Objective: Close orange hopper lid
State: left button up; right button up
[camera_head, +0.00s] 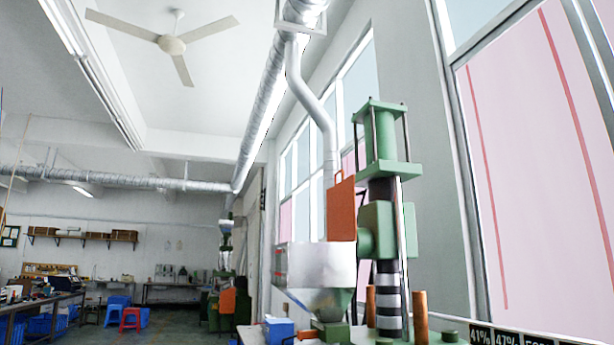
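The orange hopper lid (342,210) stands upright, raised above the right rim of the hopper (312,265). It is a flat orange panel with a small handle at its top edge. The hopper is a pale metal bin that narrows to a cone below, beside the green machine. The lid does not lie over the hopper's top. Its lower part meets or passes behind the rim; I cannot tell which. Neither of my grippers is in view.
The green press (380,225) with its column stands right of the lid. A grey duct (312,105) comes down behind the lid. Copper-coloured posts (421,317) stand in front of the press. A blue box (279,331) sits below left of the hopper. Open floor lies far left.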

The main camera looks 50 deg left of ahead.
aim_at(342, 226)
jog(key=j+u, duration=0.75)
jog(key=u, duration=0.2)
jog(key=j+u, duration=0.45)
jog(key=i+j+u, duration=0.2)
jog(key=i+j, duration=0.2)
jog(key=i+j+u, duration=0.25)
jog(key=i, duration=0.35)
jog(key=i+j+u, duration=0.2)
jog(key=i, duration=0.35)
jog(key=i+j+u, duration=0.2)
jog(key=i, duration=0.35)
jog(key=i+z, duration=0.4)
jog(key=i, duration=0.15)
jog(key=i+j+z, duration=0.25)
jog(key=i+z, duration=0.4)
jog(key=z, duration=0.25)
jog(key=i+j+z, duration=0.2)
jog(key=z, duration=0.2)
jog(key=i+j+z, duration=0.15)
jog(key=z, duration=0.3)
jog(key=i+j+z, duration=0.1)
jog(key=j+z, duration=0.15)
jog(key=z, duration=0.15)
jog(key=i+j+z, duration=0.1)
jog(key=j+z, duration=0.15)
jog(key=z, duration=0.2)
jog(key=j+z, duration=0.4)
jog(key=i+l, duration=0.05)
